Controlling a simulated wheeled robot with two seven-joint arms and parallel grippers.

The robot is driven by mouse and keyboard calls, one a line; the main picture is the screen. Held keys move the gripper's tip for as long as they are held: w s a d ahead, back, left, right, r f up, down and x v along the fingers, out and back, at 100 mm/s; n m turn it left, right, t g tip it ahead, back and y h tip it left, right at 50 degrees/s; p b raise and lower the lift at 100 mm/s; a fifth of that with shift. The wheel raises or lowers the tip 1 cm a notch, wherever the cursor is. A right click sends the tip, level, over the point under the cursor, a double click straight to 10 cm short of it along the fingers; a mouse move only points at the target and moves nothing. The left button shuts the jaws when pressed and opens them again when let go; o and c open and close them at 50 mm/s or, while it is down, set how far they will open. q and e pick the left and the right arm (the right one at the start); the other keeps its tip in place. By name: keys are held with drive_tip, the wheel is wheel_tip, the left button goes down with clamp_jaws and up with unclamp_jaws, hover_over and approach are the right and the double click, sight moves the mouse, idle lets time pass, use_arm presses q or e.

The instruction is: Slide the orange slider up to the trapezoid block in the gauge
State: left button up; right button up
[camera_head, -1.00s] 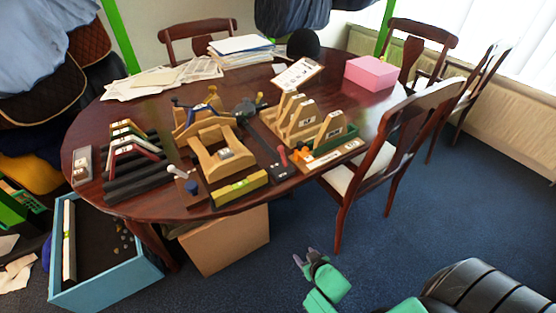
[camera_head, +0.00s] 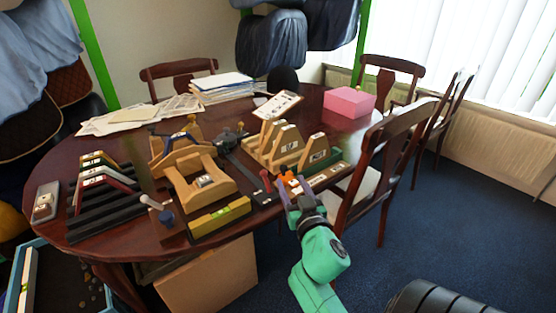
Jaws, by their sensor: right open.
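The orange slider (camera_head: 286,177) sits at the left end of the pale gauge (camera_head: 326,175), near the table's front right edge. My right gripper (camera_head: 287,190) is open at the slider, its fingers reaching up from below. I cannot tell whether they touch the slider. Wooden trapezoid blocks stand behind the gauge, the nearest one (camera_head: 313,151) by a green holder (camera_head: 329,160). I cannot make out clearly which block lies in the gauge, as it is small and partly hidden. My left gripper is not in view.
A wooden saddle fixture (camera_head: 203,183) and a yellow level (camera_head: 219,216) are further left. A chair (camera_head: 383,160) is close to my right arm. A pink box (camera_head: 349,102) stands at the back right.

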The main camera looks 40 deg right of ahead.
sight(283, 166)
drive_tip(key=x, duration=1.1)
drive_tip(key=shift+w+f+p, duration=0.15)
drive_tip(key=shift+p, duration=0.15)
clamp_jaws()
idle(0.6)
